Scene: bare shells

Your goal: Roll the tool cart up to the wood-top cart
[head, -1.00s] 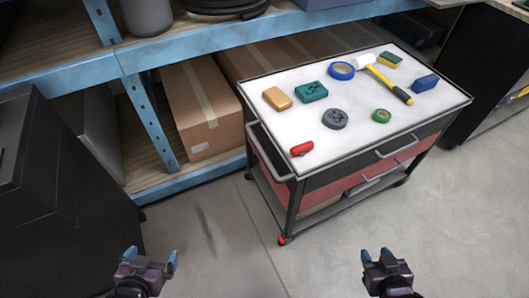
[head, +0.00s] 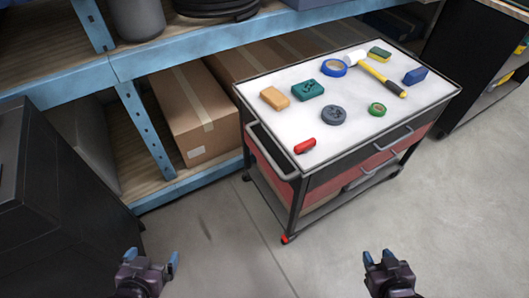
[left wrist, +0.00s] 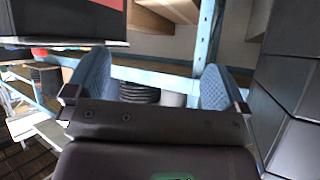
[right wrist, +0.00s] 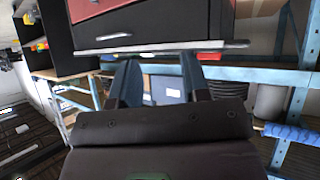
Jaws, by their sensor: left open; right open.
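The tool cart (head: 320,185) stands in front of the shelving, with a white top, dark and red drawers and a grey push handle (head: 270,150) on its left end. Its top carries a hammer (head: 375,72), tape rolls and several small items. A dark unit with a wood-coloured top (head: 512,5) is cut off at the upper right; it appears to be the wood-top cart. My left gripper (head: 152,257) is open and empty, left of and nearer than the tool cart. My right gripper (head: 378,257) is open and empty, in front of the tool cart's drawer side. Neither touches it.
Blue shelving (head: 150,130) with cardboard boxes (head: 195,110) runs behind the tool cart. A dark cabinet (head: 55,210) stands close on the left. Grey floor (head: 460,210) is clear in front and to the right of the tool cart.

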